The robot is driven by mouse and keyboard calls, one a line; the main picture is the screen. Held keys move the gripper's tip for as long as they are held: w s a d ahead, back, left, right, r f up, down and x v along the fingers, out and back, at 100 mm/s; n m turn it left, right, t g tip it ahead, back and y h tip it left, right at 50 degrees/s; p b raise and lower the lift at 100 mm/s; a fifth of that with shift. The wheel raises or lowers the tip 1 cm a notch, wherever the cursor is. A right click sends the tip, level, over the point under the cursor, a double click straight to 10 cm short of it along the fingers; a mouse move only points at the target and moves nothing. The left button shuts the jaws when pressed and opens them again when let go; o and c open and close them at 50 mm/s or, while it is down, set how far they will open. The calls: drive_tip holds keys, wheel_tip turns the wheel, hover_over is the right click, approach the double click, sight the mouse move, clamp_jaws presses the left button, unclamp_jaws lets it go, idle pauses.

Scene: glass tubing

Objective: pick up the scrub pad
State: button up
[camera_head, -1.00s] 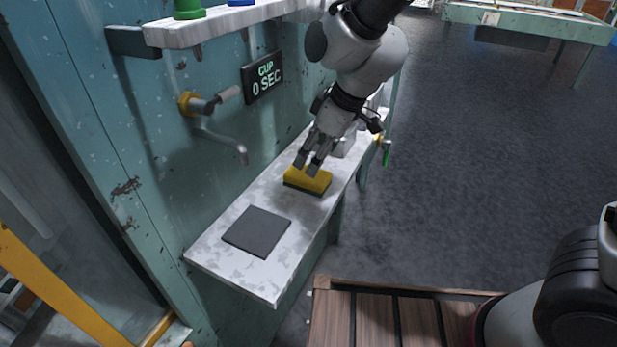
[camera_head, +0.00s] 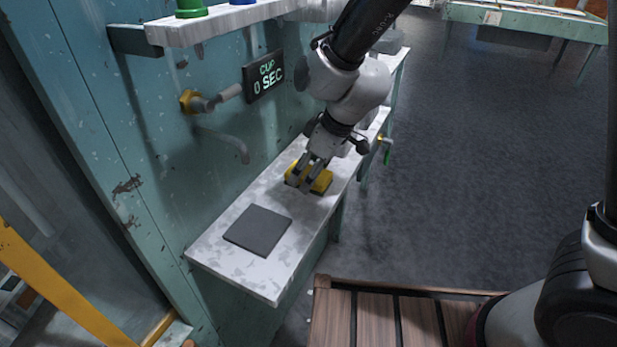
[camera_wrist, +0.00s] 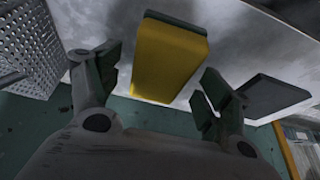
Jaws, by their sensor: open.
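The scrub pad (camera_head: 321,181) is a yellow block with a dark green underside, lying on the narrow pale bench (camera_head: 214,244). My gripper (camera_head: 300,186) is down at the pad in the head view, its fingers covering part of the yellow top. In the wrist view the pad (camera_wrist: 168,62) shows between the two spread fingers of my gripper (camera_wrist: 158,85), with a gap on each side. The gripper is open and holds nothing. I cannot tell how far down the fingertips reach beside the pad.
A flat dark grey square (camera_head: 257,231) lies on the bench in front of the pad. A tap with a bent spout (camera_head: 215,101) and a display reading "CUP 0 SEC" (camera_head: 263,76) are on the teal wall. A perforated metal basket (camera_wrist: 32,45) shows left in the wrist view.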

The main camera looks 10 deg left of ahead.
drive_tip(key=shift+f, duration=0.15)
drive_tip(key=c, duration=1.1)
wheel_tip(320, 180, up, 11)
drive_tip(key=shift+f, duration=0.2)
